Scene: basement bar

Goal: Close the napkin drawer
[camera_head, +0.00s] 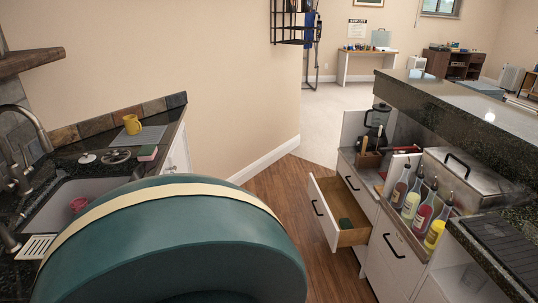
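An open drawer (325,211) with a white front and a black bar handle sticks out from the low cabinet on the right, over the wooden floor. Its wooden inside is bare except for a small dark green item (346,223) near the middle. No label shows, so I cannot tell by marking that it is the napkin drawer, but it is the only drawer seen pulled out. Neither of my grippers shows in the head view.
A large teal curved shape (180,245) with a cream band fills the near foreground. Bottles (423,214) stand in the right cabinet top, below a raised dark counter (455,105). A sink counter (110,143) is at left. Wooden floor (285,190) is clear left of the drawer.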

